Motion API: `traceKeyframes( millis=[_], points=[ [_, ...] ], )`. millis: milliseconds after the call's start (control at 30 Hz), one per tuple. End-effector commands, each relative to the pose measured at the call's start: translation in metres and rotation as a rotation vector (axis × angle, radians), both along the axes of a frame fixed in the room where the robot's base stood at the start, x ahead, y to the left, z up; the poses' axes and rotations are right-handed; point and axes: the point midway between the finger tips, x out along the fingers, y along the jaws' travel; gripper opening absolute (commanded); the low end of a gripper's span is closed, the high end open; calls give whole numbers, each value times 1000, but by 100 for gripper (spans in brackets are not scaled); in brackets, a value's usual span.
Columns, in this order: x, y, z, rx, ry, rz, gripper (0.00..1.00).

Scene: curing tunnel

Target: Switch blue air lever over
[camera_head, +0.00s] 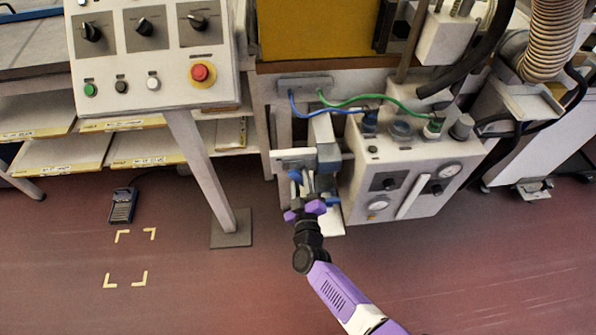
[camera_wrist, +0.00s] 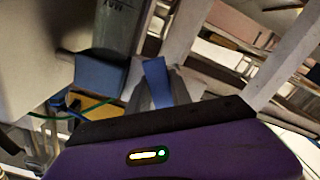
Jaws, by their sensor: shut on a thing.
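The blue air lever (camera_wrist: 157,82) shows in the wrist view as a narrow flat blue bar, tilted, between the grey fingers of my gripper (camera_wrist: 165,92). My gripper is shut on it. In the head view, my purple-and-black gripper (camera_head: 309,190) reaches up to the grey valve bracket left of the air unit. A bit of the blue lever (camera_head: 296,175) shows there beside the fingers. The rest of the lever and its pivot are hidden by my gripper. A wider blue block (camera_wrist: 98,75) sits left of the lever in the wrist view.
The white air unit (camera_head: 405,165) with gauges stands right of my gripper. Blue (camera_head: 325,110) and green (camera_head: 375,98) hoses run above. A control panel (camera_head: 155,55) with a red stop button (camera_head: 203,74) stands left on a leg. A pedal (camera_head: 122,205) lies on open floor.

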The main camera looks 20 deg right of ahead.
Motion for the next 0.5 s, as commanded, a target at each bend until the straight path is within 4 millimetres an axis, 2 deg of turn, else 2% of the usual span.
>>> traceKeyframes(
  millis=[33, 500],
  points=[
    [-1, 0, 6, -45, 17, 1, 0],
    [-3, -9, 15, -469, 154, 3, 0]
  ],
)
